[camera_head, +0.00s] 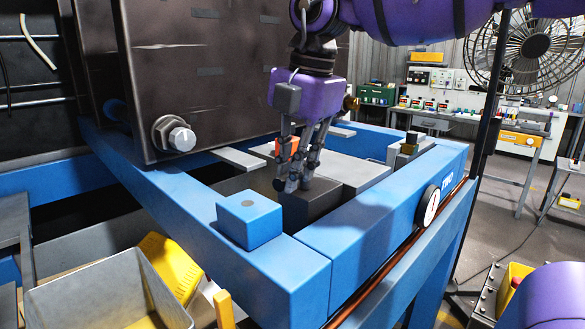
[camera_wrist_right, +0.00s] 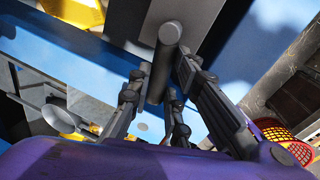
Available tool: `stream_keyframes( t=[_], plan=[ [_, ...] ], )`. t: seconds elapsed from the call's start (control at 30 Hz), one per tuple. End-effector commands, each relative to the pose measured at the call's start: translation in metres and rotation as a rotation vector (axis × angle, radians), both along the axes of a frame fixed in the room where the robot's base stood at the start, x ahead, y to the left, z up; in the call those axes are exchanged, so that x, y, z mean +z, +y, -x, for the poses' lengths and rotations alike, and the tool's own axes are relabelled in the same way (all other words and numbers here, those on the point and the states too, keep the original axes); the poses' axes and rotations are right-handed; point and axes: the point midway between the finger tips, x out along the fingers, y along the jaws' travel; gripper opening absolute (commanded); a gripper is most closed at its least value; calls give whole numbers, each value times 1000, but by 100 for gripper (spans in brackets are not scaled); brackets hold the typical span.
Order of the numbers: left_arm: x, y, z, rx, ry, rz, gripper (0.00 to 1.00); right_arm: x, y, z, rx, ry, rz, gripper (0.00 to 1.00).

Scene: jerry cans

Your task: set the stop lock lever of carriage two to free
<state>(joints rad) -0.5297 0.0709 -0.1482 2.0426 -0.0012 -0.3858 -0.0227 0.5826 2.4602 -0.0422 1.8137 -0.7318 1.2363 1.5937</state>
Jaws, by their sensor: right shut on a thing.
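The blue frame of the carriage marked TWO (camera_head: 447,183) fills the middle of the head view. My right gripper (camera_head: 295,184) points down over the dark block inside this frame. In the right wrist view its fingers (camera_wrist_right: 158,105) are closed around a dark grey round bar (camera_wrist_right: 170,34), which looks like the stop lock lever. The fingers hide most of the bar in the head view, so its setting cannot be read. An orange-red piece (camera_head: 287,147) shows just behind the fingers. My left gripper is not in view.
A blue block (camera_head: 249,222) stands on the near frame corner. A large dark box with a bolt (camera_head: 174,134) rises at the left. A round dial (camera_head: 428,206) sits on the frame's right side. A grey bin (camera_head: 105,290) lies at lower left.

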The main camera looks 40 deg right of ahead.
Motion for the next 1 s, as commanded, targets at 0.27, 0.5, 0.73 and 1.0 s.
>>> stream_keyframes(
  t=[0.27, 0.5, 0.73, 1.0],
  plan=[
    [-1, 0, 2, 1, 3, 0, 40, 0, 0, -1, -29, -2, -3, 0],
    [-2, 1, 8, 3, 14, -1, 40, 0, 0, -1, -30, -2, -4, 0],
    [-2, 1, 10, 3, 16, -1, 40, 0, 0, -1, -28, -2, -2, 37],
    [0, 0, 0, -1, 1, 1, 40, 1, 0, 0, -27, -2, -2, 37]
  ],
)
